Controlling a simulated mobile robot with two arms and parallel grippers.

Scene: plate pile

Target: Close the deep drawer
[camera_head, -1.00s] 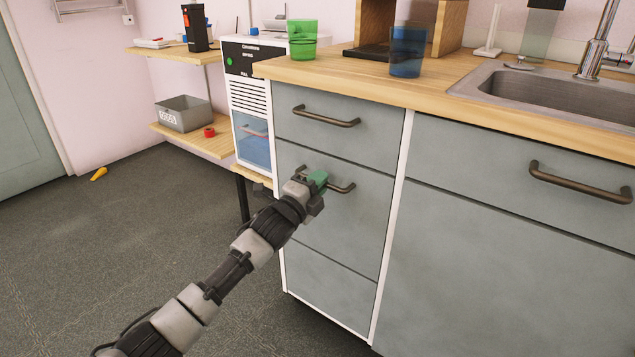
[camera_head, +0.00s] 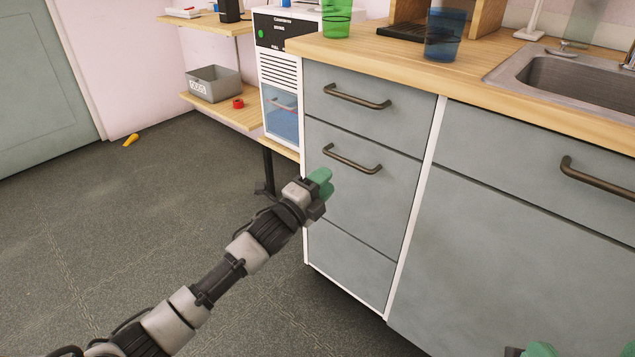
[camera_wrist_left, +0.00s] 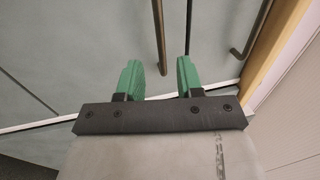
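The grey drawer unit has a top drawer (camera_head: 370,110), a larger middle drawer (camera_head: 375,195) and a bottom front (camera_head: 350,268). All fronts look flush with the cabinet. The middle drawer has a dark bar handle (camera_head: 352,158). My left gripper (camera_head: 321,186), with green fingertips, is in front of the middle drawer near its left edge, below the handle in the head view. In the left wrist view its fingers (camera_wrist_left: 159,78) are apart and empty, with the handle (camera_wrist_left: 159,35) showing beyond the gap. My right gripper (camera_head: 540,350) only peeks in at the bottom right edge.
The wooden counter (camera_head: 400,65) above holds a green cup (camera_head: 336,18), a blue cup (camera_head: 446,35) and a sink (camera_head: 580,82). A shelf (camera_head: 225,108) with a grey bin (camera_head: 214,84) stands left of a white machine (camera_head: 275,70). The floor at left is mostly clear.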

